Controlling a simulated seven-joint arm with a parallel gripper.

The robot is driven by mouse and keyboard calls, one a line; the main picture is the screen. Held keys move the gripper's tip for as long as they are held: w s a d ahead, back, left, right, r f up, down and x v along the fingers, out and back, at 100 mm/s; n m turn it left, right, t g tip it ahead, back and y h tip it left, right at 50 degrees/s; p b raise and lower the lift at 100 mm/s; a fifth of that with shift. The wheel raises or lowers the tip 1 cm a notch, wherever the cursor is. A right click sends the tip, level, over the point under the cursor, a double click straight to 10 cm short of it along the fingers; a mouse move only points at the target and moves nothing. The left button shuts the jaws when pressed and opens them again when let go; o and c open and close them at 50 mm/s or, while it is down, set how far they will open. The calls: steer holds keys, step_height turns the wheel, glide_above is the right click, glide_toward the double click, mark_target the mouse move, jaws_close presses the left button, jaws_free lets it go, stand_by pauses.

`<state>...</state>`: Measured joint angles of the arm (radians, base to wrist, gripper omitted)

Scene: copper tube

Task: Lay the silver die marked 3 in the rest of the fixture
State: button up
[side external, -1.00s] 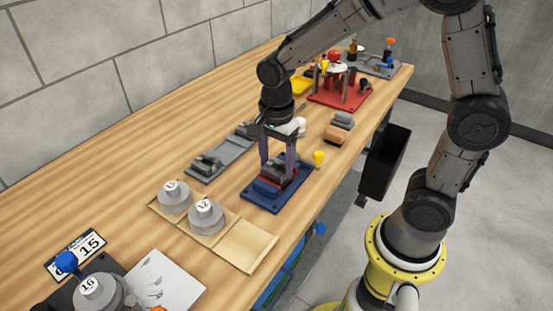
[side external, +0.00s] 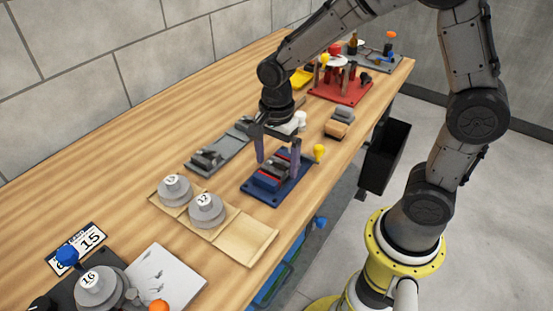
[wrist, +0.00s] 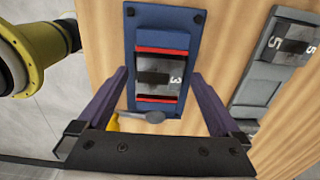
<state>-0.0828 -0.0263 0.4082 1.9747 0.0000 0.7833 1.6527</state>
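The silver die marked 3 (wrist: 176,74) lies on the blue fixture (wrist: 130,38), between its two red strips, in the wrist view. Its number faces up and a dark bar crosses its middle. In the side external view the blue fixture (side external: 263,195) stands mid-bench with the die in it, partly behind a finger. My gripper (side external: 277,166) is open and empty above the fixture. In the wrist view, its two fingers (wrist: 160,74) are spread wide to either side of the die, clear of it. Whether the die is fully seated cannot be told.
A grey fixture (side external: 229,151) with a die marked 5 (wrist: 290,48) lies beside the blue one. A wooden tray (side external: 243,239) with grey weights is nearer. A red stand (side external: 347,91) is farther back.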

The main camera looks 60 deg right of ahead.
mark_target(277, 165)
step_height(277, 165, up, 14)
stand_by(0.6)
steer(key=s+d+r+n+t, duration=0.2)
steer(key=s+r+t, duration=0.15)
steer(key=s, duration=0.35)
steer(key=s+f+n+t, duration=0.2)
steer(key=s+n, duration=0.6)
steer(key=n, duration=0.8)
steer(key=shift+d+f, duration=0.3)
steer(key=shift+f, duration=0.85)
